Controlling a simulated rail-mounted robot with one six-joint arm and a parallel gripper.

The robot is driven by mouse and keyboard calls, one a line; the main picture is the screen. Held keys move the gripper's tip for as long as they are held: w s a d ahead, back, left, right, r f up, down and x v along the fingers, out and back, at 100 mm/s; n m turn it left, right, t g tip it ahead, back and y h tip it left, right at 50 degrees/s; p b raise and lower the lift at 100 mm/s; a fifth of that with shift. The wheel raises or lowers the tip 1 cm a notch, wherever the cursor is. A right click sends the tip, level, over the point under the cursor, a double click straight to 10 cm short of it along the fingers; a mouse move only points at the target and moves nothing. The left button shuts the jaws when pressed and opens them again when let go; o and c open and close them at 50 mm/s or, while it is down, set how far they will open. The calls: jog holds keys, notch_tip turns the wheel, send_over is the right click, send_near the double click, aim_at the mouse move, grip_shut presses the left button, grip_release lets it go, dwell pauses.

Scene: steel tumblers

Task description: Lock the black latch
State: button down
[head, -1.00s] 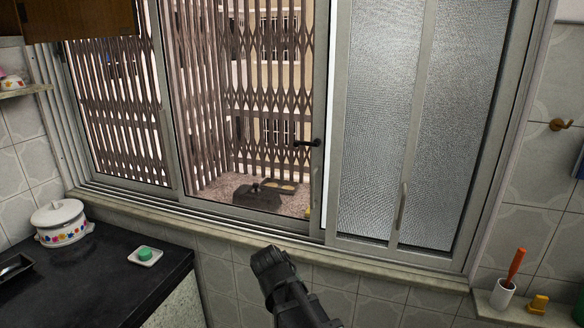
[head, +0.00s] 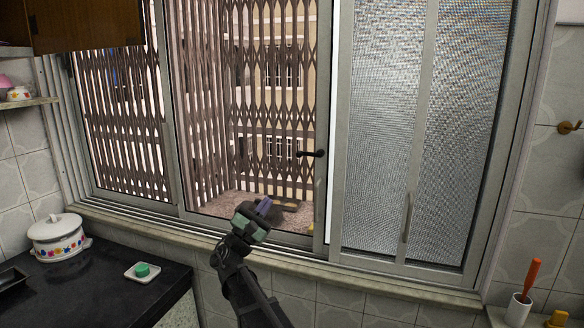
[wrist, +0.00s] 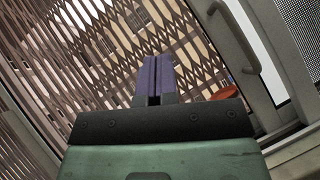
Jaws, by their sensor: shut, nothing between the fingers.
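The black latch (head: 313,153) is a small dark lever on the upright frame at the right edge of the open-looking window pane. Its lever sticks out to the left, roughly level. My gripper (head: 264,205) is below and left of the latch in the head view, apart from it, near the lower part of the window. Its purple fingers (wrist: 156,78) are shut together and empty in the wrist view. I cannot clearly make out the black latch in the wrist view.
A grey curved handle (wrist: 238,40) stands on the frame in the wrist view, right of my fingers. A frosted pane (head: 380,130) with a pull handle (head: 408,217) is on the right. A counter (head: 95,285) with a white pot (head: 57,240) is at the left. A lattice grille (head: 265,110) stands outside.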

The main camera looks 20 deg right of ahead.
jog(key=p, duration=1)
send_near(310, 154)
jog(key=w+r, duration=0.1)
jog(key=w+d+r, duration=0.1)
jog(key=w, duration=0.1)
jog(key=w+d+r, duration=0.1)
jog(key=shift+w, duration=0.3)
